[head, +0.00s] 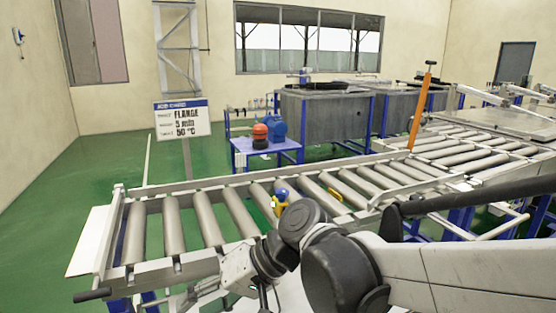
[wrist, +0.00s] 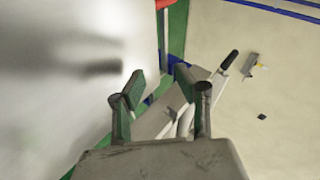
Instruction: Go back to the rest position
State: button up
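My gripper (wrist: 160,88) shows in the wrist view with its two fingers apart and nothing between them. In the head view my arm reaches in from the lower right and bends down in front of the roller conveyor (head: 110,238). The end of the arm is low at the bottom edge there, and its fingers are hard to make out. In the wrist view a bar with a black handle (wrist: 229,60) lies beyond the right finger. A smooth grey surface (wrist: 60,70) fills the left side.
An orange post (head: 419,112) stands by the conveyor. A blue-and-yellow fitting (head: 281,198) sits near my arm. Behind are a blue table (head: 240,144) with orange and blue items, and grey tanks (head: 322,125). A black-handled lever (head: 92,294) juts out at lower left. Green floor is open at left.

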jog(key=d+m+t+h, duration=0.1)
jog(key=d, duration=0.4)
jog(key=d+m+t+h+p, duration=0.1)
jog(key=d+t+h, duration=0.1)
jog(key=d, duration=0.4)
jog(key=w+d+m+t+h+p, duration=0.1)
jog(key=d+t, duration=0.1)
jog(key=d, duration=0.4)
jog(key=shift+d+r+h, duration=0.25)
jog(key=shift+r+h, duration=0.1)
jog(key=shift+h, duration=0.05)
jog(key=s+d+t+h+p, duration=0.1)
jog(key=d+h, duration=0.1)
jog(key=d, duration=0.5)
jog(key=s+d+r+m+t+h+p, duration=0.1)
jog(key=s+d+t+h, duration=0.1)
jog(key=d, duration=0.6)
jog(key=shift+d+r+m+h, duration=0.15)
jog(key=shift+d+m+h, duration=0.15)
jog(key=shift+h, duration=0.3)
